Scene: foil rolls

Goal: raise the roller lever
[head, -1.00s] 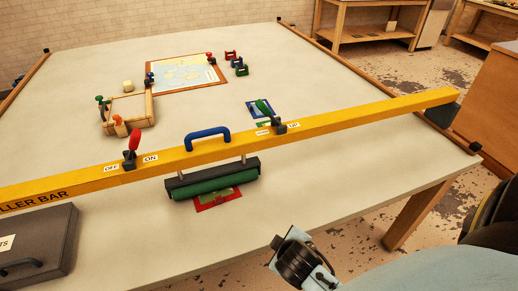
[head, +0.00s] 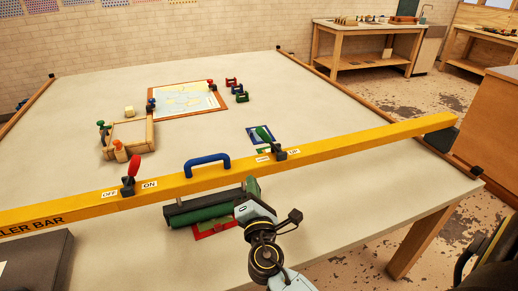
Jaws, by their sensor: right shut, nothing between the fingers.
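The roller lever (head: 264,134) has a green handle and sits on the yellow roller bar (head: 350,142) between a DOWN-side label and an UP label. Its handle tilts left, away from UP. The green roller (head: 200,214) hangs in a dark frame under the bar, over a red-framed piece (head: 212,230), partly hidden by my right arm. My right gripper (head: 252,192) is shut and empty, in front of the roller's right end, nearer to me than the lever and apart from it. My left gripper is not in view.
A red-handled lever (head: 132,170) with OFF and ON labels stands further left on the bar. A blue arch handle (head: 206,163) rises between the levers. A dark box (head: 40,258) lies at front left. A wooden frame (head: 130,136) and a map (head: 186,99) lie behind the bar.

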